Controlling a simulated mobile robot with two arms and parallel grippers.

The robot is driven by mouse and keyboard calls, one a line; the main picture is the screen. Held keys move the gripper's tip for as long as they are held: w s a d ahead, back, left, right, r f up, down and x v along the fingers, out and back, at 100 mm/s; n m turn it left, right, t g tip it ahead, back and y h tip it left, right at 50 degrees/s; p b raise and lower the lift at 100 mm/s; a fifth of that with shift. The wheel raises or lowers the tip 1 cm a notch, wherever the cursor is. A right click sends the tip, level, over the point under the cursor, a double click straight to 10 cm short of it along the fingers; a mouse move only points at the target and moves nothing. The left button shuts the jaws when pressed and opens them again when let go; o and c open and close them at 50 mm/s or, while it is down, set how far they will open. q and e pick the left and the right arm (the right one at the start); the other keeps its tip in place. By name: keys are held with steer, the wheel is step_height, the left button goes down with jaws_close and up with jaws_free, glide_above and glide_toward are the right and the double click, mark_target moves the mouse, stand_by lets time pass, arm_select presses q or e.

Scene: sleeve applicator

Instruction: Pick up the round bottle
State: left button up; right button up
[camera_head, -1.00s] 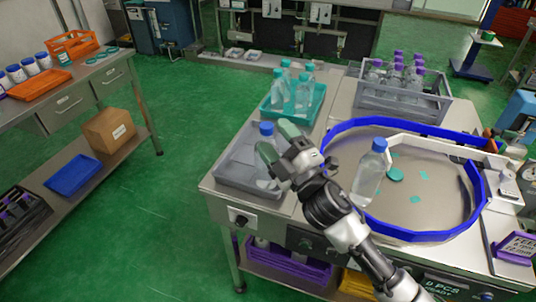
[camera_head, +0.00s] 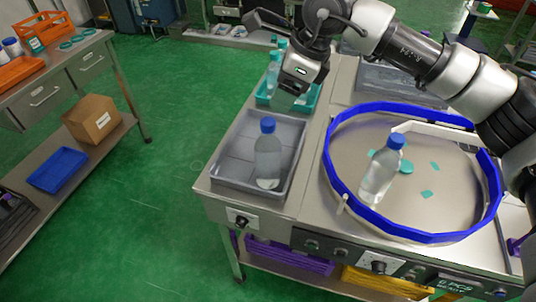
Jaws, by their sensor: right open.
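A clear bottle with a blue cap (camera_head: 267,160) stands upright in the grey tray (camera_head: 222,176) on the steel bench. A second clear blue-capped bottle (camera_head: 378,172) stands inside the blue ring (camera_head: 408,235) and leans slightly in the picture. I cannot tell for sure which one is the round bottle. My right gripper (camera_head: 300,90) is above the teal tray's area, beyond and above the grey tray, apart from both bottles. It is open and holds nothing that I can see; its fingers are mostly hidden. My left gripper is not in view.
Teal-tinted bottles (camera_head: 273,72) stand in the teal tray (camera_head: 264,98), partly behind my gripper. A grey crate (camera_head: 405,82) is partly hidden by my right arm. Small teal discs (camera_head: 427,194) lie inside the ring. A side table with a cardboard box (camera_head: 93,118) is at left.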

mark_target(270, 121)
steer(key=x, duration=0.4)
steer(key=shift+s+a+f+p, duration=0.1)
steer(key=shift+f+p, duration=0.05)
steer(key=shift+p, duration=0.2)
steer(key=x, duration=0.1)
steer(key=p+x, duration=0.2)
steer(key=x, duration=0.1)
steer(key=shift+s+f, duration=0.15)
steer(key=shift+s, duration=0.2)
steer(key=shift+w+f, duration=0.1)
steer(key=shift+f, duration=0.4)
jaws_close()
steer(key=shift+r, duration=0.1)
